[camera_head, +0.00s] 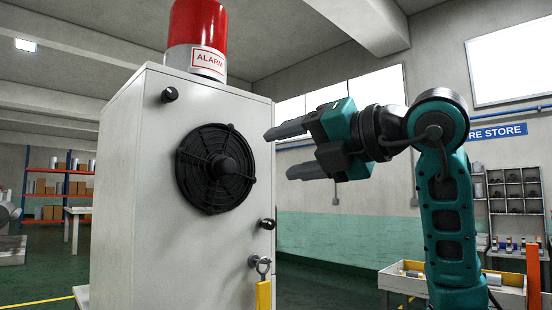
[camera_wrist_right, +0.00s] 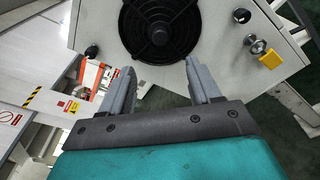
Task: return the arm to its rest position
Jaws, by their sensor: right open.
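My right arm (camera_head: 445,205) is teal and black and rises at the right of the head view. Its right gripper (camera_head: 280,153) points left toward the white cabinet, with its two grey fingers apart and nothing between them. In the right wrist view the right gripper (camera_wrist_right: 158,85) also shows open and empty, with the cabinet beyond its fingertips. The white cabinet (camera_head: 120,200) carries a round black fan grille (camera_head: 215,168). My left gripper is in neither view.
A red alarm lamp (camera_head: 198,30) stands on the cabinet. Black knobs (camera_head: 267,224) and a key with a yellow tag (camera_head: 263,292) are on its front. Shelves (camera_head: 515,200) and a yellow-edged bench (camera_head: 400,284) stand at right. An orange rack (camera_head: 60,187) stands at far left.

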